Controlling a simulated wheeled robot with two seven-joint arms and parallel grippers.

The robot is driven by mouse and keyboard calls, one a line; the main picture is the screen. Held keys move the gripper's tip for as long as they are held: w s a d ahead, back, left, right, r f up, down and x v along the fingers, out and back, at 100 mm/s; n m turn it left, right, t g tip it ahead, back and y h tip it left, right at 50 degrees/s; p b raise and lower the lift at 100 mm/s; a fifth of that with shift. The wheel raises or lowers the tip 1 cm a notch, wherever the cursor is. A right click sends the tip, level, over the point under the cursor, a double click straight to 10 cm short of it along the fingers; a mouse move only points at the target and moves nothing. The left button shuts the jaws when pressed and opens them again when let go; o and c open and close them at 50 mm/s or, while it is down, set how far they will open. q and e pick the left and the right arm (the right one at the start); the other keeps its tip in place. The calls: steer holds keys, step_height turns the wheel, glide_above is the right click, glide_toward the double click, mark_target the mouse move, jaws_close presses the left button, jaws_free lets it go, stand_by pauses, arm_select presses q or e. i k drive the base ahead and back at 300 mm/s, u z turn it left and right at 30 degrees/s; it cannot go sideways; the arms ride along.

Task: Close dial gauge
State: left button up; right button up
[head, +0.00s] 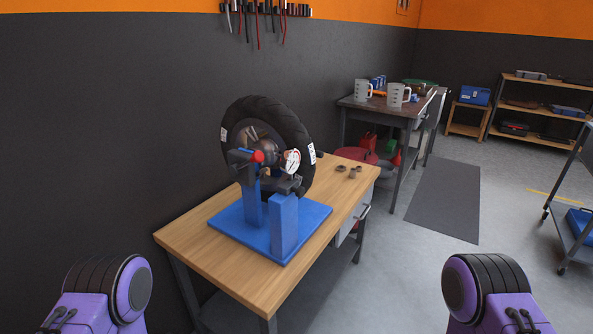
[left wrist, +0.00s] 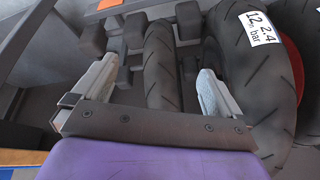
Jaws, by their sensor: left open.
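The dial gauge (head: 292,161) has a round white face and sits at the right side of a black tyre (head: 262,112) on a blue stand (head: 284,228). It is too small to tell how it is set. A red knob (head: 258,156) is beside it. In the left wrist view my left gripper (left wrist: 156,70) is open and empty, its pale fingers pointing at a tyre behind them (left wrist: 160,65). The gauge is not seen there. In the head view only purple arm parts show at the lower left and lower right. My right gripper is out of view.
The stand is on a wooden workbench (head: 215,268), with small dark parts (head: 354,171) on its right. A table with measuring jugs (head: 398,95) is behind. A shelf (head: 540,108) and cart (head: 578,220) are right. In the left wrist view a labelled tyre (left wrist: 250,75) is close by.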

mark_target(290, 161)
steer(key=z, duration=0.45)
steer(key=i, duration=1)
steer(key=u, duration=0.55)
